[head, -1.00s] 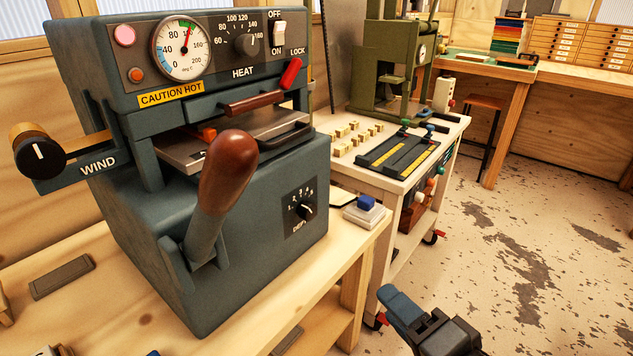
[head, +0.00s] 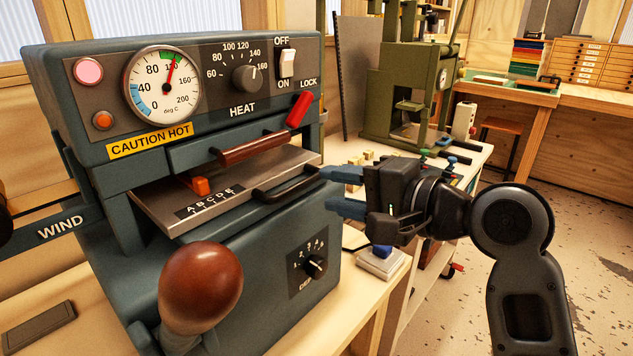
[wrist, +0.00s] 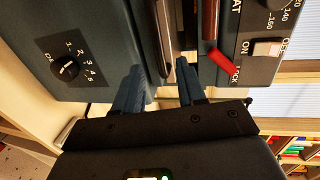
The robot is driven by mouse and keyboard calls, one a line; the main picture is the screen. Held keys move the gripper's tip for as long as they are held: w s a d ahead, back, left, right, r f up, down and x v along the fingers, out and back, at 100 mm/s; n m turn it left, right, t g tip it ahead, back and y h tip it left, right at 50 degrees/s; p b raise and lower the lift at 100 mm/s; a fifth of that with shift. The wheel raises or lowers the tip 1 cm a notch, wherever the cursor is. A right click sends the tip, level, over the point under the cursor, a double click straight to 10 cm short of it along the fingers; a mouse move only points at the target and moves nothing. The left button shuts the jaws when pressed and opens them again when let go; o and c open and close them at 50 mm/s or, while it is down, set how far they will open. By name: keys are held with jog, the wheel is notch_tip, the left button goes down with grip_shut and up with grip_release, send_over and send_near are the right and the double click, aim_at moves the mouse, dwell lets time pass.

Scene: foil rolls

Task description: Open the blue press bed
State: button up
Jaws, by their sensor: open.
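The blue press (head: 230,260) stands on the bench at the left. Its bed (head: 255,178), a grey metal plate with an A–E scale and an orange block, lies in the opening below the heated head. A black bar handle (head: 290,187) is at the bed's front edge. My gripper (head: 327,189) is open and empty, just right of the handle's right end, with its blue fingers pointing at the press. In the wrist view my gripper (wrist: 160,68) has the press front ahead of it. I cannot tell whether the fingers touch the handle.
A dark red bar handle (head: 255,148) and red LOCK lever (head: 299,108) sit above the bed. A large brown knob (head: 200,282) stands up in front. The label reads CAUTION HOT (head: 150,140). A green press (head: 400,105) stands on the cart behind my arm.

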aim_at(308, 184)
jog(key=shift+x, duration=2.35)
grip_shut()
